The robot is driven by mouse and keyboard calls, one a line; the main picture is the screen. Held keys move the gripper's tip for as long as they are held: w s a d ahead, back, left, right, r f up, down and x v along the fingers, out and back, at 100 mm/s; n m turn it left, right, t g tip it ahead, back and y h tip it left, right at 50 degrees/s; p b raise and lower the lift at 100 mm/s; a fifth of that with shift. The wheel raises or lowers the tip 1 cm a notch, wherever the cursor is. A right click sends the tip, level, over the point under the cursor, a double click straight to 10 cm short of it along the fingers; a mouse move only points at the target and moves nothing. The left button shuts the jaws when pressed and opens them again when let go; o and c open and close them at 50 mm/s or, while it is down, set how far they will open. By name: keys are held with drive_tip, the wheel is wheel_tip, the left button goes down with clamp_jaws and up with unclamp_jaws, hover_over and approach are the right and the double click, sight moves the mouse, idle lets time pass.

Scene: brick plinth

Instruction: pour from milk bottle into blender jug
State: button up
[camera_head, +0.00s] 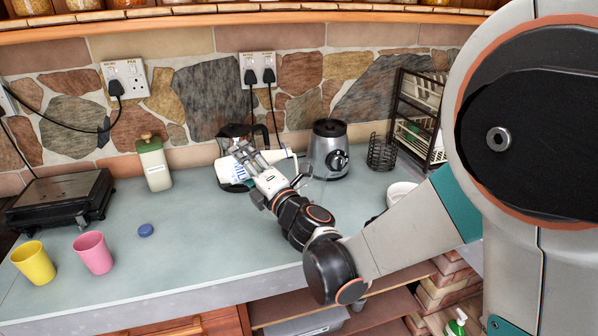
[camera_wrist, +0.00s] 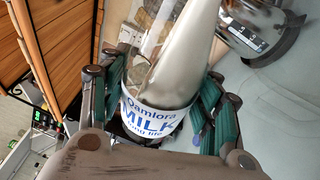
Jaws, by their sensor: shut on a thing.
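The milk bottle is white with a blue-lettered label and is held nearly level above the counter in the head view (camera_head: 226,172). I cannot clearly make out the clear blender jug in the head view. Whether milk flows is not clear.
A dark-handled vessel (camera_head: 238,132) stands behind the bottle. A blue cap (camera_head: 146,230) lies on the counter near pink (camera_head: 93,253) and yellow (camera_head: 34,263) cups. A wire holder (camera_head: 381,154) and white bowl (camera_head: 400,192) are on the right. The front-middle counter is clear.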

drive_tip(key=shift+d+r, duration=0.1)
drive_tip(key=shift+w+d, duration=0.1)
idle(0.4)
idle(0.3)
drive_tip(key=shift+r+m+b, duration=0.1)
drive_tip(key=shift+m+b, duration=0.25)
drive_tip(key=shift+m, duration=0.35)
idle(1.1)
